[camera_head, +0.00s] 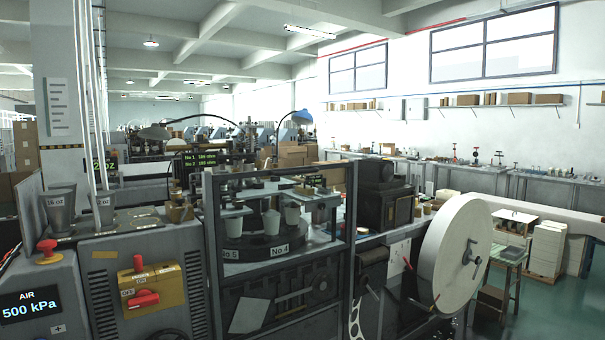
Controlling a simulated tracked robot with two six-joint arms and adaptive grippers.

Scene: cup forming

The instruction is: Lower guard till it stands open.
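The guard appears as a dark metal frame in front of the cup-forming machine, with a right upright (351,235), a left upright (213,265) and a bar across the top (280,171). Behind it a round turret (262,246) carries white cups (292,219) and labels such as No.4 and No.5. I cannot tell whether a clear panel fills the frame, or how high the guard stands in its travel. I see no handle on it clearly. Neither of my grippers is in view.
At left stand a grey cabinet with a yellow switch box (151,288) with red levers, a red knob (47,250) and an air display (30,305) reading 500 kPa. A large white paper reel (455,250) juts out at right. Green floor lies beyond it.

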